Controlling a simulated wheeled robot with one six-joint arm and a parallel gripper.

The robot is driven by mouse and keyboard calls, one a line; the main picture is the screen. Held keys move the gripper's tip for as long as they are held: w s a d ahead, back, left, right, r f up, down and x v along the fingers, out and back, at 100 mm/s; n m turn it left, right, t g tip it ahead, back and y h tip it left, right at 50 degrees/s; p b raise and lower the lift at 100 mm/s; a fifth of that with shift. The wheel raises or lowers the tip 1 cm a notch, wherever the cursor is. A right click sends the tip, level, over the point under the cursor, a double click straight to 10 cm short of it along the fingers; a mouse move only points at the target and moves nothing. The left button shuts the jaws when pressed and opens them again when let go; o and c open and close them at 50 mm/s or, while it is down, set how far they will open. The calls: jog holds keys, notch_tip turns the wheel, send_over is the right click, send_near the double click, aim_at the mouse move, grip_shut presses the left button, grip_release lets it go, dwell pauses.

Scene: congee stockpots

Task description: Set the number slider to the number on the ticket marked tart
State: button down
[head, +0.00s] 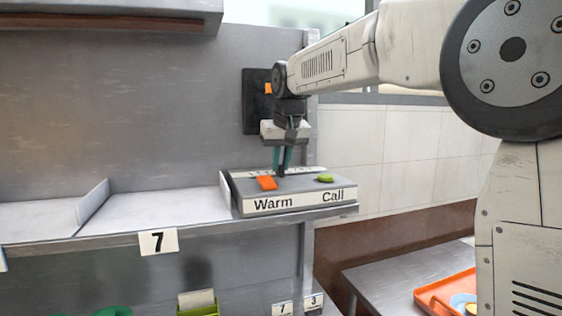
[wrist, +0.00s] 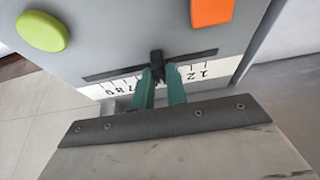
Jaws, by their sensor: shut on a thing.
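The number slider is on top of a grey control box (head: 290,204). Its black knob (wrist: 157,60) sits in a dark slot beside a white number scale (wrist: 203,71). My gripper (head: 282,172) points down over the box. In the wrist view its green fingers (wrist: 160,77) are shut on the knob. The scale shows 1 and 2 on the right and 7, 8, 9 on the left; the fingers hide the numbers between, so I cannot read the setting. I can read no ticket marked tart.
The box carries an orange switch (head: 266,183) above "Warm" and a green button (head: 326,179) above "Call". Number cards show 7 (head: 158,242), 7 (head: 282,309) and 3 (head: 314,301). A green holder (head: 198,311) holds a pale card. An orange tray (head: 445,290) is at lower right.

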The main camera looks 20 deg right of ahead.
jog(key=shift+d, duration=1.1)
jog(key=c, duration=1.4)
grip_release()
jog(key=v, duration=0.7)
jog(key=shift+s+r, duration=0.2)
jog(key=shift+r, duration=0.15)
jog(key=shift+s, duration=0.1)
